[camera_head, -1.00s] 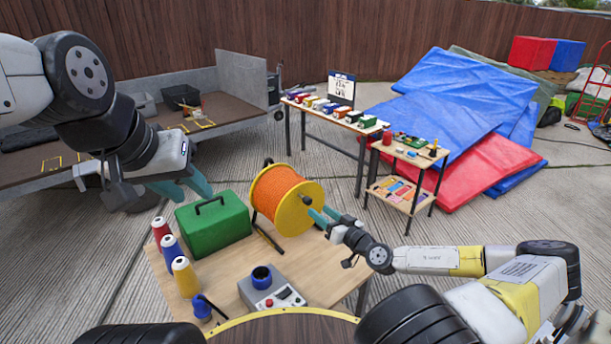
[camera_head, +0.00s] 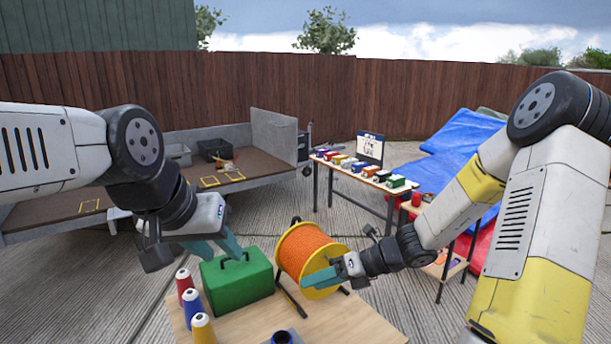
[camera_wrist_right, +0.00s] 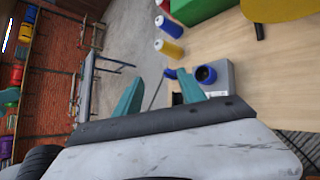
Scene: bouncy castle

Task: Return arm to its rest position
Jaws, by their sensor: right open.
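My right arm comes in from the right with its elbow high in the head view. Its gripper (camera_head: 318,277) shows in front of the orange cable reel (camera_head: 303,249), overlapping its yellow flange. In the right wrist view the two teal fingers (camera_wrist_right: 157,92) stand apart with nothing between them, above the floor and table edge. My left gripper (camera_head: 217,245) is open and empty, its fingers appearing just above the green toolbox (camera_head: 238,284). I cannot tell from the head view how far either gripper is from these things.
A wooden table (camera_head: 345,325) carries the toolbox, the reel and red, blue and yellow spools (camera_head: 203,330). A grey box (camera_wrist_right: 218,77) with a blue cup shows in the right wrist view.

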